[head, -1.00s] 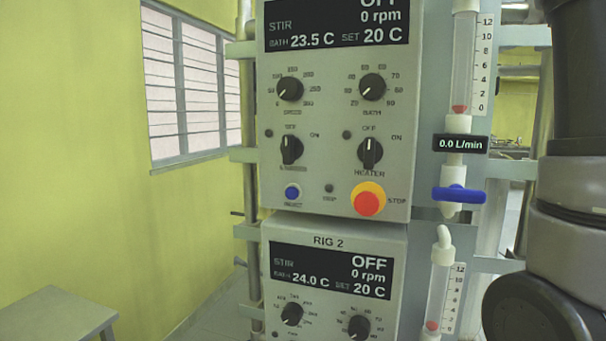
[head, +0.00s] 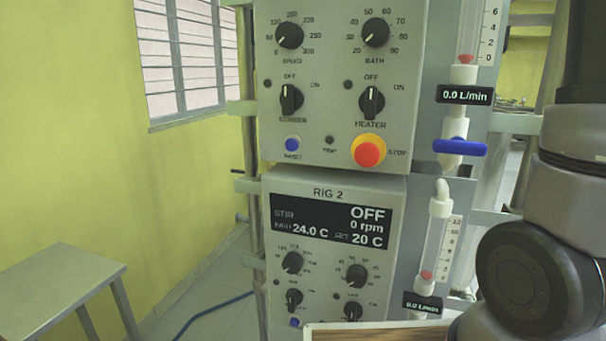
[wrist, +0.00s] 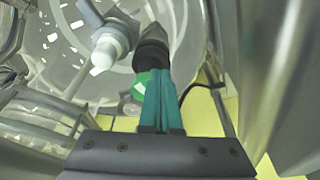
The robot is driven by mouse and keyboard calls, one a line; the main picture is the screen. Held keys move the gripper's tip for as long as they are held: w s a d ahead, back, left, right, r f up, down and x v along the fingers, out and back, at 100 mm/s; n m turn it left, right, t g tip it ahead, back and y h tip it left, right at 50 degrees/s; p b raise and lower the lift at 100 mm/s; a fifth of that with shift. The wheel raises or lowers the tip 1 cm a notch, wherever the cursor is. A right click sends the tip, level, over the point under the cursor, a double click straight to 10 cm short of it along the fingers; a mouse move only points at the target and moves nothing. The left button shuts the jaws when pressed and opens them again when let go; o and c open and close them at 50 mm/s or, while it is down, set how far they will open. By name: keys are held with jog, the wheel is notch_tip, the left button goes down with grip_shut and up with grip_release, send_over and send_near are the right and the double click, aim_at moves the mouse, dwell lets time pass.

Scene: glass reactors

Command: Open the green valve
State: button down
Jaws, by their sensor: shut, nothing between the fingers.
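My gripper (wrist: 160,78) shows in the wrist view with its two teal fingers together and nothing held between them. A bright green part (wrist: 148,84) sits just behind and left of the fingertips, partly hidden by them. It may be the green valve, but its full shape and how far it is open cannot be told. Whether the fingers touch it is unclear. A dark fitting (wrist: 152,48) lies just beyond the tips. No green valve shows in the head view, and my gripper is out of that view.
A white nozzle (wrist: 108,48) is left of the fingertips, with clear glass around it. In the head view, a blue valve (head: 460,147) is on the upper flow tube, beside the control panel (head: 335,100). The RIG 2 panel (head: 335,250) is below. A stool (head: 60,285) stands at lower left.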

jog(key=shift+w+d, duration=0.2)
jog(key=shift+d, duration=0.2)
jog(key=shift+w+d, duration=0.65)
jog(key=shift+w, duration=0.1)
dwell(0.6)
jog(key=w+a+v, duration=0.1)
jog(key=v, duration=0.4)
jog(key=shift+s+d+r, duration=0.15)
jog(key=shift+d+r, duration=0.3)
jog(key=shift+r, duration=0.1)
